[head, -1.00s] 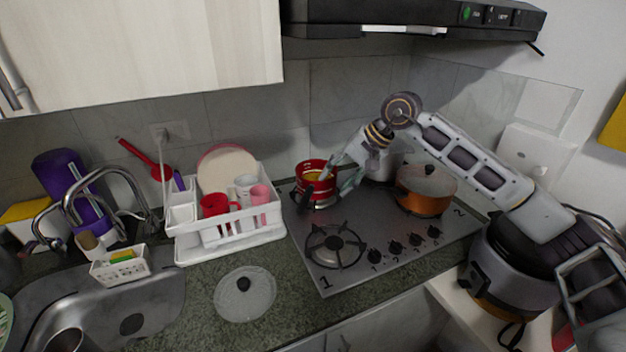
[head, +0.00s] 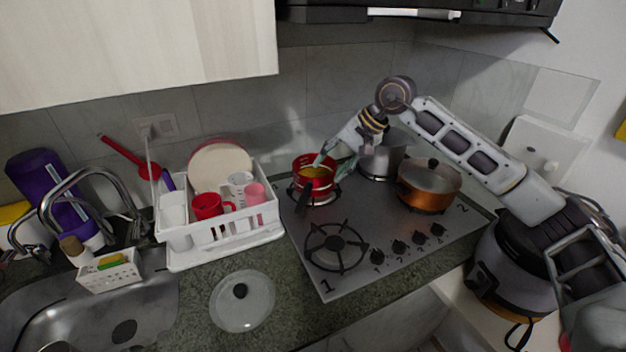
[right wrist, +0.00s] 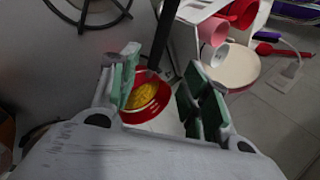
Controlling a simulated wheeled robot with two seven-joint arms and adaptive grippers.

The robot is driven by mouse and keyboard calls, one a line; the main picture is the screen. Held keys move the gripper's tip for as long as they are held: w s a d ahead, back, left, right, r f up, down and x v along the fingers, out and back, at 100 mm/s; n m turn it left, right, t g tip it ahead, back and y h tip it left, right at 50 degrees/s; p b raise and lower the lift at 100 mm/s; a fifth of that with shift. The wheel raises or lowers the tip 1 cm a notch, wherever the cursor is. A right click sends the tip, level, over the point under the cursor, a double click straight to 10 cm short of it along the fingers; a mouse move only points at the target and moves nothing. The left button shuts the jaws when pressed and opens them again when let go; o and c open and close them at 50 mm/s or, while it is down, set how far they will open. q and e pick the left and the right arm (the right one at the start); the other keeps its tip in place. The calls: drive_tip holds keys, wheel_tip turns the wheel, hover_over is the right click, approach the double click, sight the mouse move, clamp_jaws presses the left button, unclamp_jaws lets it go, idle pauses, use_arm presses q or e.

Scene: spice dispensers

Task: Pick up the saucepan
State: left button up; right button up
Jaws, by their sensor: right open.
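The red saucepan (head: 314,185) stands on the back left burner of the hob, with yellow contents and a black handle (head: 303,203) pointing toward the front. My right gripper (head: 333,165) is open at the pan's right rear rim, with one finger over the pan's opening. In the right wrist view the saucepan (right wrist: 150,108) shows between and beyond the open green-padded fingers of my right gripper (right wrist: 165,90), and its dark handle (right wrist: 163,38) runs upward. I cannot tell whether a finger touches the rim. My left gripper is not in view.
An orange lidded pot (head: 428,187) and a steel pot (head: 382,160) stand to the right of the saucepan. A white dish rack (head: 225,240) with cups is on the left. A glass lid (head: 242,302) lies on the counter. The front left burner (head: 336,250) is empty.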

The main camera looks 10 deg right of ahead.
sight(308, 192)
drive_tip(key=x, duration=0.7)
drive_tip(key=shift+a+f+p, duration=0.1)
drive_tip(key=shift+f+p, duration=0.05)
drive_tip(key=shift+p, duration=0.25)
drive_tip(key=shift+w+a+f, duration=0.2)
drive_tip(key=shift+a+f, duration=0.05)
drive_tip(key=shift+f, duration=0.3)
drive_tip(key=shift+a+f, duration=0.15)
drive_tip(key=shift+w+a+f, duration=0.1)
drive_tip(key=shift+a+f, duration=0.05)
drive_tip(key=shift+f, duration=0.15)
drive_tip(key=p+x, duration=0.1)
drive_tip(key=x, duration=0.1)
drive_tip(key=shift+f, duration=0.35)
drive_tip(key=shift+w+a+f, duration=0.25)
drive_tip(key=shift+a+f, duration=0.1)
drive_tip(key=shift+f, duration=0.25)
drive_tip(key=c, duration=0.4)
clamp_jaws()
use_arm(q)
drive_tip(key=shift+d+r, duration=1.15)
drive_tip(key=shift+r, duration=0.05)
use_arm(e)
drive_tip(key=shift+w, duration=0.1)
